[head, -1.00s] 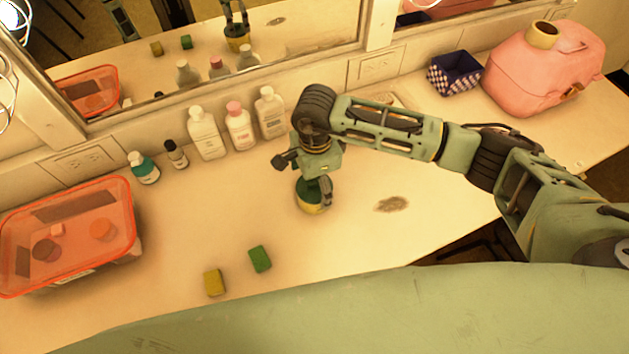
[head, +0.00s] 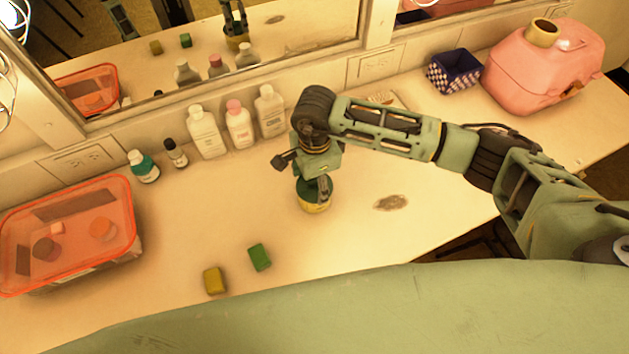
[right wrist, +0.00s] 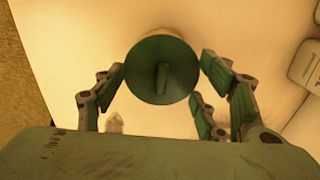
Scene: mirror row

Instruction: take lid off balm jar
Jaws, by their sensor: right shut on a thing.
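The balm jar (head: 317,208) stands on the counter, with a yellow body under a dark green lid (head: 309,194). In the right wrist view the round green lid (right wrist: 160,85) with its raised ridge faces the camera, and a sliver of the yellow jar (right wrist: 165,33) shows behind it. My right gripper (head: 316,183) is above the jar, its fingers shut on the lid from both sides. I cannot tell whether the lid is clear of the jar. My left gripper is out of view.
White bottles (head: 238,125) and two small bottles (head: 144,166) stand along the mirror wall. A red translucent box (head: 70,220) is at left. Yellow (head: 214,281) and green (head: 260,257) blocks lie in front. A checked basket (head: 453,73) and pink case (head: 545,68) stand at right.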

